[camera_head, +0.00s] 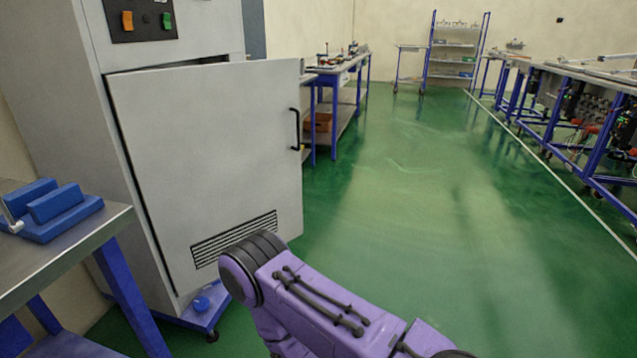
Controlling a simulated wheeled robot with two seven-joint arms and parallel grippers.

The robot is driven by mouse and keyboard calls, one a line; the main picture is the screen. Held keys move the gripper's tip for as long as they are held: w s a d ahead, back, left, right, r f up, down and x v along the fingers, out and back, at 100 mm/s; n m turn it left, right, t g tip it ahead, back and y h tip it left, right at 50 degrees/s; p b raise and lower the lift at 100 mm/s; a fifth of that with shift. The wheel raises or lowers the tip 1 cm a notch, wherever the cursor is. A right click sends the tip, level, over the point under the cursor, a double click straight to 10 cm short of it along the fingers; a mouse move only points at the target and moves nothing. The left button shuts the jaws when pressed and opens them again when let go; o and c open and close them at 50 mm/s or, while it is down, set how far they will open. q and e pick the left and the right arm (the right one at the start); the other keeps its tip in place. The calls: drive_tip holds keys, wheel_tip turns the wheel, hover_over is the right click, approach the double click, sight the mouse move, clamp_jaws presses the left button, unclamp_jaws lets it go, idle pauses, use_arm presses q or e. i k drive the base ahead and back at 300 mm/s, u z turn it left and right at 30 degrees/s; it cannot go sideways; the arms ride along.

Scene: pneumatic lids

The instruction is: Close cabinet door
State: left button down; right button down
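The grey cabinet (66,82) stands at the left. Its light grey door (205,150) is ajar: its right edge juts out past the cabinet's right side, and a dark gap shows along the top. The door has a black handle (296,129) near its right edge and a slotted vent at the bottom. A purple arm of mine comes in from the bottom right, and its dark rounded joint overlaps the door's lower part near the vent. I cannot tell whether it touches the door. Neither gripper is in view.
A metal-topped table (70,250) with blue blocks (55,208) stands at the near left, close to the cabinet. A blue-framed workbench (333,75) stands beyond the door. More benches (590,75) line the right, and a shelf rack (455,55) stands at the back. The green floor (420,200) between is clear.

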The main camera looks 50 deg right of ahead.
sight(214, 150)
drive_tip(key=z, duration=0.45)
drive_tip(key=k, duration=1.1)
drive_tip(key=z, duration=1.4)
drive_tip(key=i, duration=1.85)
drive_tip(key=u, duration=0.95)
drive_tip(key=i, duration=0.85)
drive_tip(key=u, duration=0.9)
